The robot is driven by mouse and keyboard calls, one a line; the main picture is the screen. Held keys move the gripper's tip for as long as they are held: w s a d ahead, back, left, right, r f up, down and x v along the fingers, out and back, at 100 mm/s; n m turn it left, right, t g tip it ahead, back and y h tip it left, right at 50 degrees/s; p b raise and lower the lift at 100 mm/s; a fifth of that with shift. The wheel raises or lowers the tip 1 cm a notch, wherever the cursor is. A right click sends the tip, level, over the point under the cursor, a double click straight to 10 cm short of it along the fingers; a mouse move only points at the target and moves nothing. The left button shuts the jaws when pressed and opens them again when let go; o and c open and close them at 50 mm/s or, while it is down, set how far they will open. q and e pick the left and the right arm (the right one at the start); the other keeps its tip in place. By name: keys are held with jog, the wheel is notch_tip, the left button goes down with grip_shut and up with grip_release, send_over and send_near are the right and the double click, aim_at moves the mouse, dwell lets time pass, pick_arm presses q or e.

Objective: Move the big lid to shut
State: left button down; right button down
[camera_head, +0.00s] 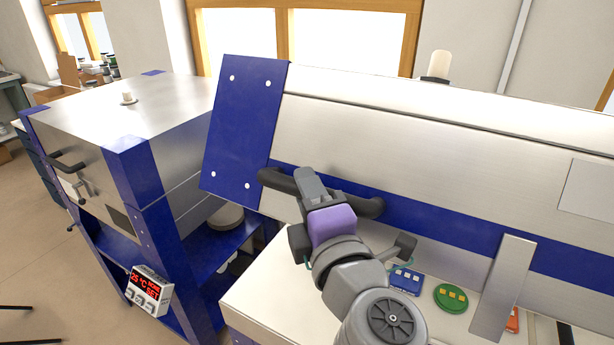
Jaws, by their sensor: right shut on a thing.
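The big lid (405,142) is a brushed-metal panel with blue trim and a blue left end plate (244,125). It stands raised and tilted over the pale kiln bed (262,285). A black bar handle (369,207) runs along its lower front. My right gripper (310,182) is shut on this handle, near its left part. The gripper and wrist hide some of the handle and the bed behind them. My left gripper is not in view.
A blue tile (406,280) and a green round piece (450,298) lie on the bed below the lid. A flat metal strip (502,290) hangs at the lid's front. A second closed kiln (135,110) stands left, with a red-digit controller (149,290) below.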

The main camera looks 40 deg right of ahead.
jog(key=shift+d+f, duration=0.1)
jog(key=shift+f, duration=0.15)
jog(key=c, duration=0.9)
grip_release()
jog(key=shift+d, duration=0.1)
jog(key=shift+r, duration=0.15)
jog(key=shift+s+a, duration=0.2)
jog(key=shift+s, duration=0.1)
jog(key=p+v, duration=0.2)
jog(key=v, duration=0.5)
jog(key=shift+p, duration=0.35)
